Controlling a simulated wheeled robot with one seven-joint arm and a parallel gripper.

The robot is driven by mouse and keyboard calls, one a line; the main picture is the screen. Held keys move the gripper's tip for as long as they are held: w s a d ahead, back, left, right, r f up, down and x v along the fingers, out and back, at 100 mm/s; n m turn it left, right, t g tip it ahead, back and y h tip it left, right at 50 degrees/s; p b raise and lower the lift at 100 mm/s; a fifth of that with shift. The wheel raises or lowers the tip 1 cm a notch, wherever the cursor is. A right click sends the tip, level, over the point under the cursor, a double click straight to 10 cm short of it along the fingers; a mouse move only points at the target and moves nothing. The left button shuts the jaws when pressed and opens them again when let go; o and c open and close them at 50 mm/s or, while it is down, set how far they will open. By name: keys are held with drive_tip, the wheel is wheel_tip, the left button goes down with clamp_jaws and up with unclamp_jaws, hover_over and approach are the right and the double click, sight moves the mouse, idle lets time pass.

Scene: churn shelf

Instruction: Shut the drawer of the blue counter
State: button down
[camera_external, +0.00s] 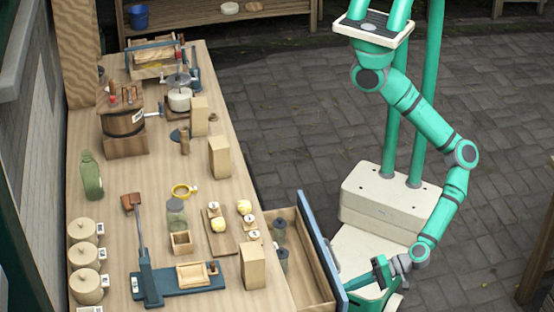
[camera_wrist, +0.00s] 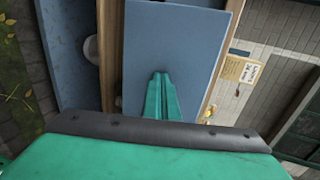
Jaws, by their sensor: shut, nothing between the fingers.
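The counter has a pale wooden top (camera_external: 213,275). Its drawer (camera_external: 312,262) stands open toward the right, with a blue front panel (camera_external: 322,250) and jars (camera_external: 283,258) inside. My gripper (camera_external: 362,280) is at the outer side of the front panel, near its lower end in the external view. In the wrist view, my gripper (camera_wrist: 161,78) has its fingers together with nothing between them, in front of a blue panel (camera_wrist: 190,40). I cannot tell whether the fingertips touch the panel.
The counter top carries a green bottle (camera_external: 91,178), white canisters (camera_external: 85,257), wooden blocks (camera_external: 253,266) and a blue press (camera_external: 150,285). Paved floor (camera_external: 285,120) lies open beyond the counter. A paper label (camera_wrist: 242,70) shows in the wrist view.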

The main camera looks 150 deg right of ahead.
sight(332, 284)
drive_tip(key=w+d, duration=1.3)
drive_tip(key=shift+w+d, duration=0.15)
drive_tip(key=shift+d, duration=0.05)
drive_tip(key=shift+w+d, duration=0.2)
drive_tip(key=shift+d, duration=0.1)
drive_tip(key=shift+w+d+r, duration=0.1)
drive_tip(key=shift+r, duration=0.05)
drive_tip(key=s+a, duration=0.2)
drive_tip(key=a, duration=0.1)
drive_tip(key=shift+s+a, duration=0.2)
drive_tip(key=shift+s, duration=0.2)
drive_tip(key=v, duration=1)
drive_tip(key=shift+s, duration=0.15)
